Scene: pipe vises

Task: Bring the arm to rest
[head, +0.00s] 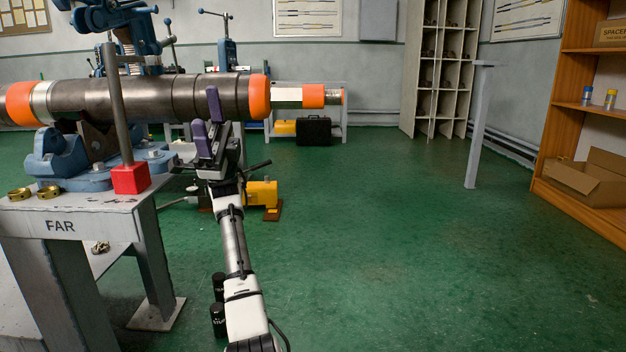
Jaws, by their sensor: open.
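My gripper (208,121) is at the end of my outstretched arm, left of centre in the head view. Its two purple-padded fingers point up, apart from each other, with nothing seen between them. The fingers overlap the lower side of a large dark pipe (165,97) in the picture; I cannot tell whether they touch it. The pipe has orange end bands and lies across a blue pipe vise (72,165) on a grey table (105,222) marked FAR.
A red block (131,178) with an upright grey bar (116,100) stands at the table's right edge. Brass rings (48,191) lie at its left. A yellow machine (262,194) sits on the floor behind my arm. A wooden shelf (560,90) stands at right.

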